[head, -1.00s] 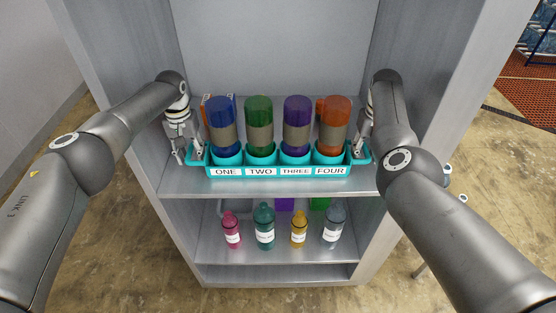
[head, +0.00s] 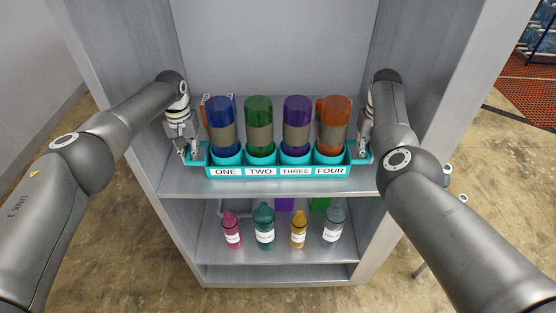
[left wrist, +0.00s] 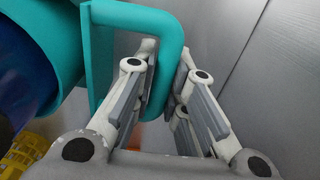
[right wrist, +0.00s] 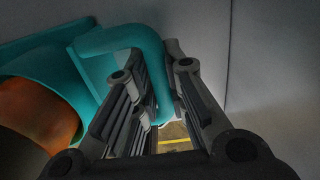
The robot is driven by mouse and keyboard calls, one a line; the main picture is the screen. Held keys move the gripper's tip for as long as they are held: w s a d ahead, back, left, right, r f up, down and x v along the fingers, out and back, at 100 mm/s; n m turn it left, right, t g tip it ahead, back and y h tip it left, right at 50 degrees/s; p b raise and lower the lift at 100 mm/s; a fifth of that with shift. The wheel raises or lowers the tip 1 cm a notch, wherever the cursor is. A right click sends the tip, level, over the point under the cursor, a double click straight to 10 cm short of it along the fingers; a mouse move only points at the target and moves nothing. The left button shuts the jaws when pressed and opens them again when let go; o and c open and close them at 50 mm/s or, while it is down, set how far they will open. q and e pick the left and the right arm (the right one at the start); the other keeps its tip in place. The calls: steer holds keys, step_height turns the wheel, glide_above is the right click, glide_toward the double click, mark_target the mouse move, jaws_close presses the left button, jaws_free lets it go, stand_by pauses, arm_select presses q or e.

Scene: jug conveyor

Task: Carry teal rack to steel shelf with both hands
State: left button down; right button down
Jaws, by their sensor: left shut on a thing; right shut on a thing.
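The teal rack (head: 258,171) is inside the steel shelf (head: 270,187), over its upper board. I cannot tell if it touches the board. It looks level and holds blue, green, purple and orange jugs above labels ONE to FOUR. My left gripper (head: 188,153) is shut on the rack's left handle; that handle (left wrist: 178,45) passes between the fingers in the left wrist view. My right gripper (head: 362,152) is shut on the right handle, and this handle (right wrist: 145,38) shows between the fingers in the right wrist view.
The shelf's side walls stand close outside both grippers. A lower board holds a pink bottle (head: 231,231), a teal bottle (head: 264,226), a yellow bottle (head: 299,231) and a grey bottle (head: 334,227). A strip of the upper board is bare in front of the rack.

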arm_select(q)
steer(key=shift+w+r, duration=0.15)
steer(key=shift+w, duration=0.05)
arm_select(e)
steer(key=shift+w+r, duration=0.15)
arm_select(q)
steer(key=shift+r, duration=0.1)
arm_select(e)
steer(key=shift+r, duration=0.1)
